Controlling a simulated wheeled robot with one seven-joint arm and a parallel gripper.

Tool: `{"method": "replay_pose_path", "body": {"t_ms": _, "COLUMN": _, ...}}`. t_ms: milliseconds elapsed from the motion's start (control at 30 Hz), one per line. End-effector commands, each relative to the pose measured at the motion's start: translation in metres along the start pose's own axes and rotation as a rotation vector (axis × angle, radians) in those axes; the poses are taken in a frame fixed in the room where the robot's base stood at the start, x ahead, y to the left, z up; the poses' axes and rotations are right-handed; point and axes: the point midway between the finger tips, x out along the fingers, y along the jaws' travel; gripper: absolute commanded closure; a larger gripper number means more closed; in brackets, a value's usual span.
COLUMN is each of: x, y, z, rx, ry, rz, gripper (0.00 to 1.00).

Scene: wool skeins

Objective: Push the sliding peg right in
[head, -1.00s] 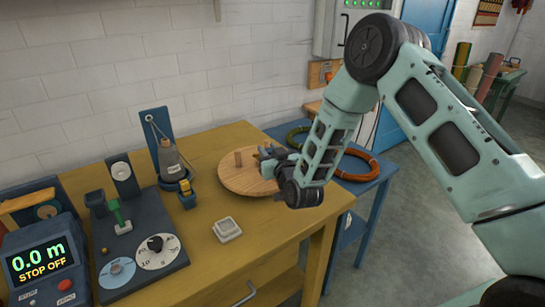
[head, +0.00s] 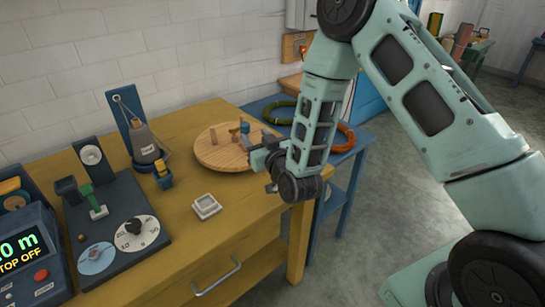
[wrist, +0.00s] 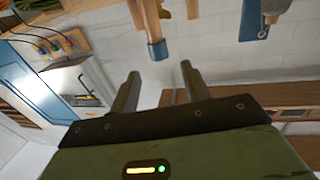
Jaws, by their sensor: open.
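A round wooden board (head: 212,158) lies on the yellow bench. A plain wooden peg (head: 213,136) stands on it. Another peg (head: 244,129) with a blue end stands at its right side. In the wrist view a wooden peg with a blue end (wrist: 157,48) shows beyond my fingertips, lined up with the gap between them. My gripper (head: 252,146) is at the board's right edge, close beside the blue-ended peg. Its two fingers are apart and empty in the wrist view (wrist: 160,85). I cannot tell whether a finger touches the peg, or how deep the peg sits.
A small pale square dish (head: 207,206) sits in front of the board. A dark panel with dials (head: 120,240) and a grey weight (head: 146,145) stand to the left. A blue side table (head: 345,165) with green and orange rings stands to the right. The bench's front right is clear.

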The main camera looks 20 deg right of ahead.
Motion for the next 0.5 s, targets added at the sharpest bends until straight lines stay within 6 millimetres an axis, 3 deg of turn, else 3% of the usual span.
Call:
{"method": "replay_pose_path", "body": {"t_ms": 200, "x": -0.051, "y": 0.000, "z": 0.003, "rx": -0.002, "ry": -0.003, "rz": 0.000, "gripper": 0.53}}
{"method": "replay_pose_path", "body": {"t_ms": 500, "x": -0.091, "y": 0.000, "z": 0.000, "rx": 0.000, "ry": -0.001, "rz": 0.000, "gripper": 0.53}}
